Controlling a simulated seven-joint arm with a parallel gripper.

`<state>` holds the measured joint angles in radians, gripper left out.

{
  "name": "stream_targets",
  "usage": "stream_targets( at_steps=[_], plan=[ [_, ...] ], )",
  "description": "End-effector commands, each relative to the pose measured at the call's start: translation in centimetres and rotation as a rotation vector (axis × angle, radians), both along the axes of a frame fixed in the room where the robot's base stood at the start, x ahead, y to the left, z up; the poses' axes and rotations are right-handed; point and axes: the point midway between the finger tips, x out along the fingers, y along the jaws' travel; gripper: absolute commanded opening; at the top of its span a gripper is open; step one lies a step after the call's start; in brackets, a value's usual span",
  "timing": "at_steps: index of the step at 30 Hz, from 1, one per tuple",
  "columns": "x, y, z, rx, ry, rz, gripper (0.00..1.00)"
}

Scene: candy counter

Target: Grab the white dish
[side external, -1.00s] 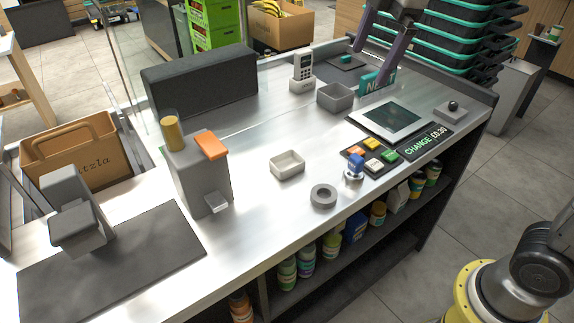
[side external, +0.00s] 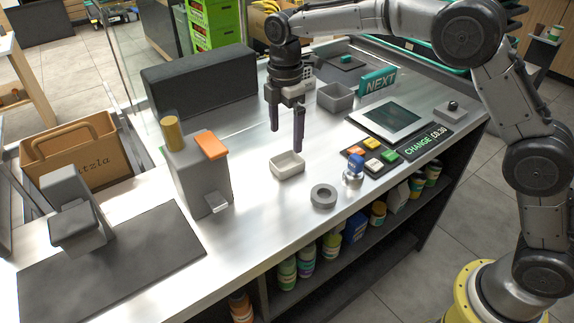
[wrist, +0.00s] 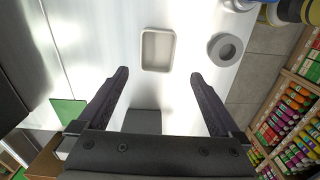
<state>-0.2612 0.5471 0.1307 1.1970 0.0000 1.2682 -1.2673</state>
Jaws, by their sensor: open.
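The white dish (side external: 287,165) is a small, shallow, square-cornered tray on the steel counter in the side view. In the wrist view the dish (wrist: 157,50) lies beyond my fingertips, near the top middle and roughly centred between the fingers. My gripper (side external: 286,140) hangs above the counter with its fingers pointing down, just above and behind the dish. It also shows in the wrist view (wrist: 159,75), with its two dark fingers wide apart and nothing between them. The dish looks empty and apart from the fingers.
A grey ring (side external: 323,196) lies right of the dish, with a blue-topped stamp (side external: 354,170) beyond it. A grey dispenser (side external: 200,175) stands to the left. A grey square bin (side external: 335,98) and NEXT sign (side external: 378,81) stand behind. The counter in front of the dish is clear.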

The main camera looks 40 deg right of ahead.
Motion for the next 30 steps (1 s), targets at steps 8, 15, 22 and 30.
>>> stream_targets(
  at_steps=[8, 15, 22, 30],
  plan=[
    [0.0, 0.0, -2.7, 0.0, -0.001, -0.001, 1.0],
    [0.4, 0.1, -5.6, -0.001, 0.002, -0.001, 1.0],
    [0.5, 0.1, -7.8, 0.001, -0.002, -0.001, 1.0],
    [0.5, 0.1, -7.9, 0.001, -0.003, -0.001, 0.95]
  ],
)
